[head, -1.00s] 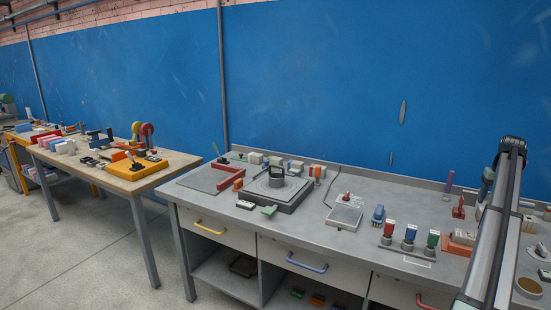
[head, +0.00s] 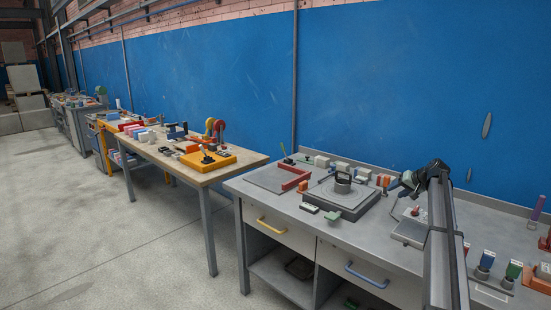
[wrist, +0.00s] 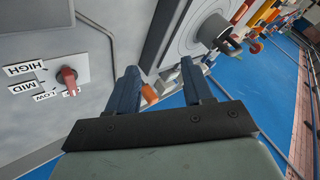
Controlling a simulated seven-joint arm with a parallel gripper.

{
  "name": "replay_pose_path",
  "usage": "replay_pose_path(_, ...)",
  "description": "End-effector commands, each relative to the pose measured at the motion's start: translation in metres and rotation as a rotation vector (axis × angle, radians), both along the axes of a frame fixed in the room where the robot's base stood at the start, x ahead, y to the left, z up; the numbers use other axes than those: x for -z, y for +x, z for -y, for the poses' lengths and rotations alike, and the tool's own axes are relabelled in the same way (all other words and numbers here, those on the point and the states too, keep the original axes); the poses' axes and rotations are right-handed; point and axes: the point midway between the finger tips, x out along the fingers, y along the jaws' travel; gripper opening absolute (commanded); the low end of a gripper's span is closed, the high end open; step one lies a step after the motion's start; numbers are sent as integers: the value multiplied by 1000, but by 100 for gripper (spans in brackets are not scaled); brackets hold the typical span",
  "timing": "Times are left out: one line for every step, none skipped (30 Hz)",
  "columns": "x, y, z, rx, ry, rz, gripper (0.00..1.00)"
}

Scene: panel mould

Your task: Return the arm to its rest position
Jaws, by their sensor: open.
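My gripper (wrist: 158,68) is open in the wrist view, with two dark blue-grey fingers apart and nothing between them. It is above the bench, beside the grey switch panel (wrist: 100,40). The round plate (wrist: 185,40) and handle also show in the wrist view. My arm hides part of the bench in the head view.
The grey workbench (head: 250,190) has a red angled bracket (head: 296,180) at its left and small blocks along the back. Coloured-label pots (head: 484,266) stand at the right. A wooden-topped table (head: 230,172) stands further left. The floor (head: 100,240) there is clear.

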Motion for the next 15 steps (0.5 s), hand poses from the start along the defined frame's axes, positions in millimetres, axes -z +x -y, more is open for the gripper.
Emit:
replay_pose_path(1,12,-34,-18,25,27,51)
replay_pose_path(1,19,-51,-28,39,42,51)
replay_pose_path(1,27,-74,-36,60,63,51)
replay_pose_path(0,34,-92,-44,78,79,51)
replay_pose_path(0,39,-109,-50,94,92,51)
replay_pose_path(0,46,-133,-59,118,111,51)
replay_pose_path(0,52,-151,-66,136,125,51)
replay_pose_path(0,56,-168,-70,154,138,51)
replay_pose_path(-1,62,-193,-80,180,155,51)
replay_pose_path(-1,65,-211,-86,199,168,51)
replay_pose_path(-1,69,-229,-91,218,179,51)
replay_pose_path(-2,72,-254,-98,245,194,51)
replay_pose_path(-1,75,-272,-102,266,204,51)
replay_pose_path(0,76,-291,-107,286,211,51)
replay_pose_path(3,77,-316,-112,313,220,51)
